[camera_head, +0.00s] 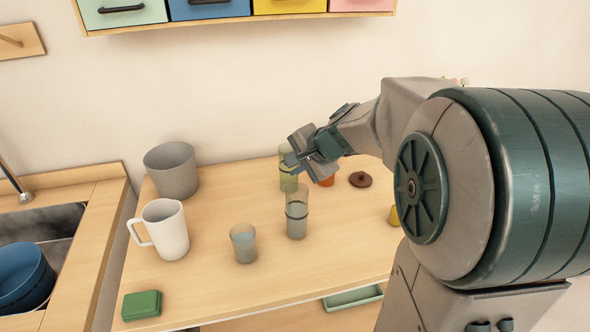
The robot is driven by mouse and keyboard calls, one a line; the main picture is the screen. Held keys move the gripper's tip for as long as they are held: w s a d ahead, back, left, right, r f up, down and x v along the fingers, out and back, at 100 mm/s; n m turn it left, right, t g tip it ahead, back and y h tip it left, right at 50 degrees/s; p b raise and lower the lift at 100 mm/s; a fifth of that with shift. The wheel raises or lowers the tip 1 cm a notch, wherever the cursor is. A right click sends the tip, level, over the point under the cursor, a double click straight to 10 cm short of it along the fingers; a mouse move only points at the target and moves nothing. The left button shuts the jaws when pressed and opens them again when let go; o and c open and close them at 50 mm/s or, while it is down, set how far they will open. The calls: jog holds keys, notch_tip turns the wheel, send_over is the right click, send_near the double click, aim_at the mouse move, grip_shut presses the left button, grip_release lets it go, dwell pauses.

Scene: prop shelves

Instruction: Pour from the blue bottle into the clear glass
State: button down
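A tall translucent grey-blue vessel with a dark ring (297,214) stands upright on the wooden counter; it may be the blue bottle, as its tint is faint. A short clear glass (243,244) with a greyish-blue lower part stands upright to its left, apart from it. My gripper (297,158) is above and behind the tall vessel, in front of a tall greenish translucent vessel (288,182), and hides part of that one. I cannot tell whether my gripper touches the greenish vessel or how far its fingers are parted.
A white mug (165,230), a grey pot (172,171) and a green box (142,305) stand on the left. An orange item (327,181) and a brown lid (360,179) are behind. A sink (38,235) is at far left. My arm covers the right side.

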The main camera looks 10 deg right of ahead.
jog(key=shift+f+t+b, duration=0.3)
jog(key=shift+b, duration=0.95)
dwell(0.7)
jog(key=shift+r, duration=0.15)
dwell(0.6)
jog(key=shift+r+m+g+y+p, duration=0.35)
jog(key=shift+r+g+p, duration=0.25)
jog(key=shift+p, duration=1.2)
jog(key=shift+r+p, duration=0.15)
jog(key=shift+p, duration=0.15)
jog(key=p, duration=0.1)
jog(key=r+g+y+p, duration=0.1)
jog(key=p, duration=0.1)
jog(key=shift+s+a+m+g, duration=0.1)
jog(key=shift+a+m+g, duration=0.05)
jog(key=shift+m+g, duration=0.2)
jog(key=shift+r+y+p, duration=0.15)
jog(key=shift+y+p, duration=0.3)
jog(key=shift+p, duration=0.3)
